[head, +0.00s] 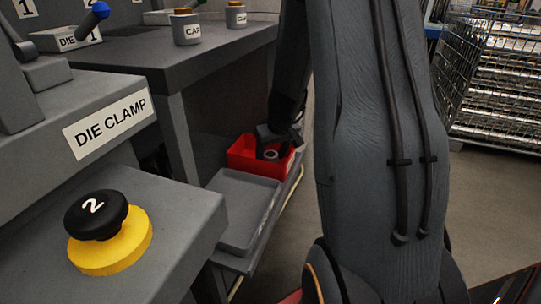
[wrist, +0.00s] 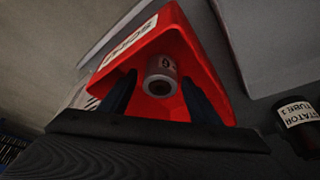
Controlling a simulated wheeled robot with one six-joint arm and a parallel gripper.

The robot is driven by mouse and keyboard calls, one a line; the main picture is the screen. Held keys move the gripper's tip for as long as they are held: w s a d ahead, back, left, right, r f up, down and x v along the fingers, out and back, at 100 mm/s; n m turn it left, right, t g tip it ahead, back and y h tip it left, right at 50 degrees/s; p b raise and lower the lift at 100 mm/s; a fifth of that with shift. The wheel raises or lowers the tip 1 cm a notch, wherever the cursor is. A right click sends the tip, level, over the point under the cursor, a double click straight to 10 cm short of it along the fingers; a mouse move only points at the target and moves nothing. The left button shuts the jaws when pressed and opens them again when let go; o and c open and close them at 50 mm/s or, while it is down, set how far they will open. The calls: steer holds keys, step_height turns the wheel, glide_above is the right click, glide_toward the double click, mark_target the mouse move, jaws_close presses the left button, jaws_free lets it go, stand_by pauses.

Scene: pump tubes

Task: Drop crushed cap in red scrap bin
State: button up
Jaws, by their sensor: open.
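The red scrap bin (head: 241,157) sits low beside a grey tray in the head view. It fills the middle of the wrist view (wrist: 205,75), with a white label on its wall. My gripper (head: 277,146) is over the bin, its dark fingers pointing into it. In the wrist view my gripper (wrist: 158,77) is open. A small pale cylindrical cap (wrist: 160,65) with a dark hole shows between the fingers, with red visible on both sides. It also shows as a grey ring in the head view (head: 271,155). I cannot tell whether it touches the bin floor.
An empty grey tray (head: 245,205) lies in front of the bin. A dark canister labelled STATOR TUBE 1 (wrist: 298,116) is at the right of the wrist view. The DIE CLAMP bench (head: 60,120) and black-and-yellow button 2 (head: 112,245) are at left. A wire cart (head: 495,75) stands at right.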

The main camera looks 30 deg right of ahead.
steer(key=p+v, duration=0.5)
steer(key=v, duration=0.7)
steer(key=shift+p, duration=0.3)
steer(key=shift+r, duration=0.1)
